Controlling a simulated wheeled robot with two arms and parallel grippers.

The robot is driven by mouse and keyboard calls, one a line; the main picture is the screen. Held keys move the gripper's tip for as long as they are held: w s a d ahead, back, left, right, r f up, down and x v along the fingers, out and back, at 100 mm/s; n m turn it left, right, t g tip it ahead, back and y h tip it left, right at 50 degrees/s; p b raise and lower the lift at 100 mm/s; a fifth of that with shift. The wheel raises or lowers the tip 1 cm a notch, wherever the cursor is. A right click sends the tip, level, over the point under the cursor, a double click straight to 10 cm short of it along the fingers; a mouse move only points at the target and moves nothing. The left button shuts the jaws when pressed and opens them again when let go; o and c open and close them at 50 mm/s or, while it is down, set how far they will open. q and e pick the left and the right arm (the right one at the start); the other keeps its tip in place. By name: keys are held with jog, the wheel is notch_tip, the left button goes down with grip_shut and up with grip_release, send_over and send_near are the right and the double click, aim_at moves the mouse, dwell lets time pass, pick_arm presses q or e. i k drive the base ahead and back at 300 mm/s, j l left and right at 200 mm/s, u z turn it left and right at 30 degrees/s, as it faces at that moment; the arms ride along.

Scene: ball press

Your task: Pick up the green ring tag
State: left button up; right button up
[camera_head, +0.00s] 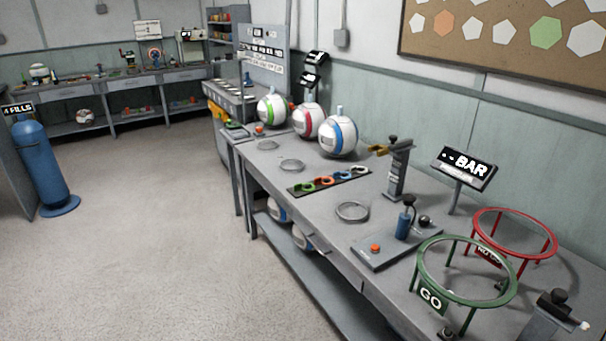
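The green ring tag (305,187) lies at the left end of a dark tray (291,191) on the workbench. An orange-red ring tag (325,181), a blue ring tag (343,176) and a whitish ring tag (359,171) lie in a row to its right. The tags are small here, so their finer shape is hard to tell. Neither of my grippers shows in this view.
The workbench (318,212) carries several metal rings and three balls behind the tray. To the right stand a post with a brass-coloured arm (397,165), a lever base (385,250), a green GO ring stand (467,307) and a red ring stand (515,213). Open floor (150,220) lies left.

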aim_at(298, 187)
jog(key=i+j+z, duration=0.15)
jog(key=i+j, duration=0.35)
jog(key=i+j+z, duration=0.2)
jog(key=i+j, duration=0.35)
jog(key=i+j+z, duration=0.15)
jog(key=i+j, duration=0.3)
jog(key=j, duration=0.15)
